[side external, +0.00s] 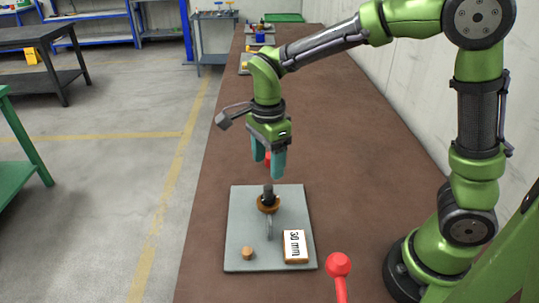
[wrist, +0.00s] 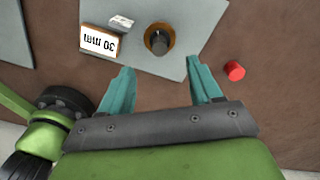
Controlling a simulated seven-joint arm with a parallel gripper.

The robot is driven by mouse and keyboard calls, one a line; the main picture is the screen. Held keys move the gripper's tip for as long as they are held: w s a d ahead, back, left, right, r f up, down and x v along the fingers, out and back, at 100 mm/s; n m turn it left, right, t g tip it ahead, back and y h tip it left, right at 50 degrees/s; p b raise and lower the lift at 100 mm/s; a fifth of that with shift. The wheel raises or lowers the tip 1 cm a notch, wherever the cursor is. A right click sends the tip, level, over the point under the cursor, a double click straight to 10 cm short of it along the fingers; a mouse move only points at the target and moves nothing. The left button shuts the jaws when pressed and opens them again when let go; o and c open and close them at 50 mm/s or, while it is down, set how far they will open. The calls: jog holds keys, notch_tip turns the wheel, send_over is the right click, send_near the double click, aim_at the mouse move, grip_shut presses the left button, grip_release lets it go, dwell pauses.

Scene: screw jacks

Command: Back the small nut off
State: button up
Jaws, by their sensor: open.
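A grey plate (side external: 240,208) lies on the brown bench. On it stands an upright dark screw (side external: 268,192) with a round orange-brown nut or collar (side external: 268,205) around its lower part. In the wrist view the screw's dark top (wrist: 157,42) shows inside the brown ring (wrist: 170,51). A small orange-brown piece (side external: 247,253) sits at the plate's front left; I cannot tell whether it is a nut. My gripper (side external: 268,163) points down, open and empty, above the screw with a gap. Its teal fingers (wrist: 160,68) are apart.
A block labelled "30 mm" (side external: 295,246) sits at the plate's front right, near a thin grey upright piece (side external: 270,229). A red ball-topped rod (side external: 338,264) rises at the front. A red cylinder (wrist: 234,71) is off the plate. More plates (side external: 245,69) lie further along the bench.

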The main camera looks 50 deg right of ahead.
aim_at(268, 187)
notch_tip(268, 187, down, 10)
jog(key=shift+r, duration=0.1)
jog(key=shift+c, duration=0.2)
jog(key=c, duration=1)
jog(key=shift+n, duration=0.5)
